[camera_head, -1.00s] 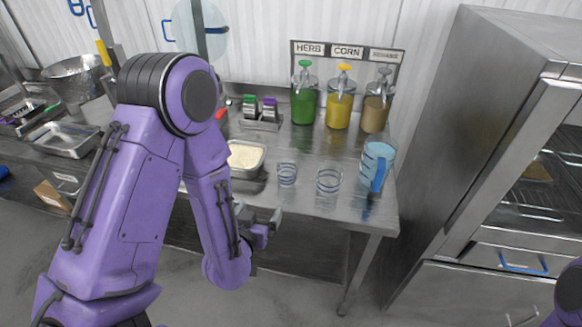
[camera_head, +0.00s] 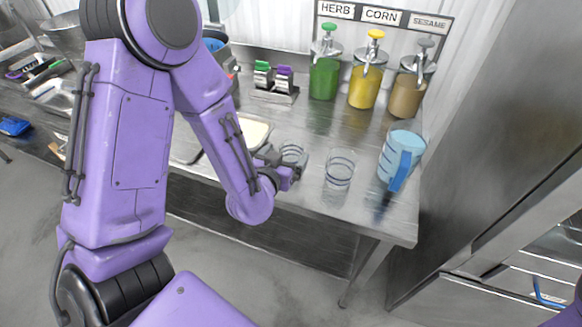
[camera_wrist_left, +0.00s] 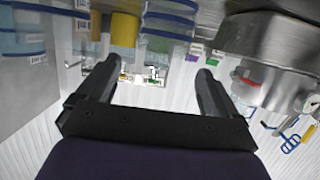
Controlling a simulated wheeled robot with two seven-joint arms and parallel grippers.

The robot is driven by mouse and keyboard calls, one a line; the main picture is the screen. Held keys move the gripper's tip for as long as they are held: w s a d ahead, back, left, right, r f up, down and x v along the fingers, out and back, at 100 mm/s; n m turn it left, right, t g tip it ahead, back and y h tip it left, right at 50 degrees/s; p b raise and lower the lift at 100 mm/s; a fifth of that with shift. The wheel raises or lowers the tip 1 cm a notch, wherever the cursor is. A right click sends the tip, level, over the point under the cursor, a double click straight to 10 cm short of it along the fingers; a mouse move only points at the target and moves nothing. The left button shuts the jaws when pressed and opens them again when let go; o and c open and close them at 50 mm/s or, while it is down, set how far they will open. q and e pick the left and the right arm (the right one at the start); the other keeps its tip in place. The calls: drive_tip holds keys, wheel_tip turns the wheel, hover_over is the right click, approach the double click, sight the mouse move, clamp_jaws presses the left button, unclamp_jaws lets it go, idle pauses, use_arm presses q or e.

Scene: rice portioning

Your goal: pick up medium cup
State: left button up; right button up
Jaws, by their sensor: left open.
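Two clear cups with dark blue rings stand upright on the steel table. The smaller left cup (camera_head: 292,150) is partly hidden by my left gripper (camera_head: 284,162); the slightly larger right cup (camera_head: 340,168) stands apart to its right. A still larger blue jug (camera_head: 400,158) with a handle stands farther right. No marking shows which is the medium cup. My left gripper is open and empty, beside the left cup in the head view. The left wrist view, upside down, shows a blue-ringed clear cup (camera_wrist_left: 168,18) beyond the spread fingers (camera_wrist_left: 155,90). My right gripper is out of view.
Behind the cups stand green (camera_head: 324,78), yellow (camera_head: 365,87) and tan (camera_head: 408,93) pump dispensers. A tray of pale food (camera_head: 257,133) is left of the cups, partly behind my arm. The table's front edge is near; a steel cabinet (camera_head: 490,130) rises at right.

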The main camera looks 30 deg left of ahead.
sight(295, 144)
use_arm(q)
drive_tip(key=x, duration=0.2)
drive_tip(key=p+x, duration=0.1)
drive_tip(key=x, duration=0.2)
drive_tip(key=p+x, duration=0.1)
drive_tip(key=x, duration=0.2)
drive_tip(key=shift+s+a+f, duration=0.2)
drive_tip(key=shift+s+f, duration=0.05)
drive_tip(key=shift+f, duration=0.05)
drive_tip(key=shift+w+a+f, duration=0.1)
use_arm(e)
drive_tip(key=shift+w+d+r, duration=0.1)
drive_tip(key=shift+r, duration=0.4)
use_arm(q)
drive_tip(key=c, duration=1)
